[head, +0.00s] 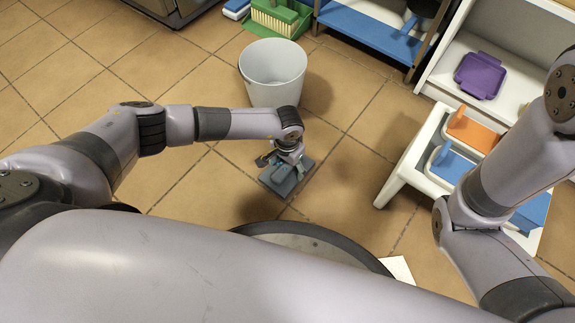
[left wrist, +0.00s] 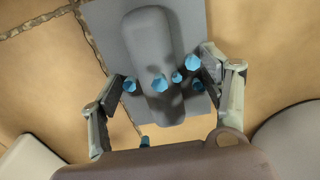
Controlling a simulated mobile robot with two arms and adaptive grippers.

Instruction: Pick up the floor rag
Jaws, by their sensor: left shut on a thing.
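The floor rag (head: 281,184) is a flat grey-blue square with a raised ridge along its middle, on the tiled floor below my left arm. The rag (left wrist: 152,40) fills the upper middle of the left wrist view. My left gripper (head: 290,163) is right over it, shut on the ridge. In the left wrist view the fingers of the left gripper (left wrist: 165,85) stand at both sides of the ridge. Small blue faceted bits show near the fingertips; I cannot tell what they are. My right arm shows at the right, but its gripper is out of view.
A light grey bucket (head: 273,72) stands just behind the rag. A low white stand (head: 408,168) with orange and blue boxes is at the right. A white shelf holds a purple tray (head: 480,75). A green dustpan and brush (head: 277,17) are at the back. Floor left of the bucket is clear.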

